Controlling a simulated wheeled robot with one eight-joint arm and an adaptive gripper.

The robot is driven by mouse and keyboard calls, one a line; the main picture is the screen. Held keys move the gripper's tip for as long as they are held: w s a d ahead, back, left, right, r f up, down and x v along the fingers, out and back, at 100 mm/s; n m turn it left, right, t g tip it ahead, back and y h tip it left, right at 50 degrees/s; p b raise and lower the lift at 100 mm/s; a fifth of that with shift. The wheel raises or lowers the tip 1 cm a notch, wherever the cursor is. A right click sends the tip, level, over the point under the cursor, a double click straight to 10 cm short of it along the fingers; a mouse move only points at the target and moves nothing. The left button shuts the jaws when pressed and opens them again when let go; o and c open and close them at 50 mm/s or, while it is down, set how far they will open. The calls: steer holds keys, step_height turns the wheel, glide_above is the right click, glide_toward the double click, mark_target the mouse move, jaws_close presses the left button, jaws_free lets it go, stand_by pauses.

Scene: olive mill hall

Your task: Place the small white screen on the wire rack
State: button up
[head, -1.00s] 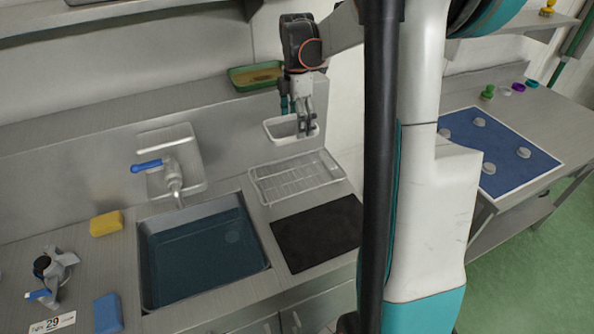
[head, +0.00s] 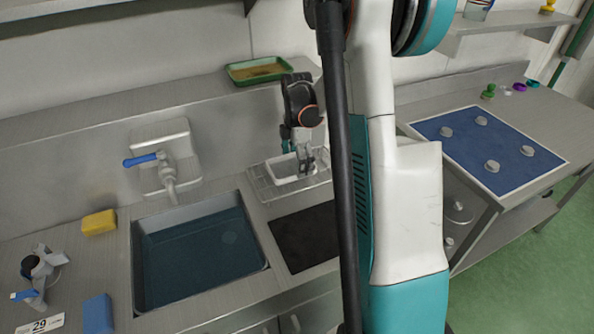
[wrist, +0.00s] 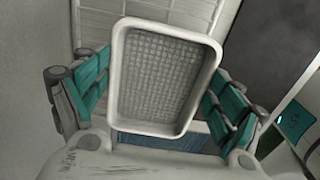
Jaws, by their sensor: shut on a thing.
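The small white screen (head: 289,170) is a shallow white-framed tray with a grey mesh bottom. My gripper (head: 306,163) is shut on it, and the screen sits over the wire rack (head: 262,184) in the head view. In the wrist view the screen (wrist: 161,78) lies between the teal fingers of my gripper (wrist: 158,100), with its mesh facing the camera. Bars of the wire rack (wrist: 150,10) show behind its far edge. I cannot tell whether the screen touches the rack.
A sink with dark water (head: 200,248) lies left of the rack. A black mat (head: 306,238) lies in front of it. A green tray (head: 259,70) rests on the ledge above. A yellow sponge (head: 99,222) and blue block (head: 98,314) are at the left.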

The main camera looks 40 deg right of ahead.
steer(key=shift+f+b, duration=0.4)
steer(key=shift+f, duration=1.45)
steer(key=shift+f, duration=0.1)
steer(key=o, duration=0.9)
steer(key=shift+o, duration=0.2)
step_height(320, 180, up, 12)
steer(key=p, duration=0.3)
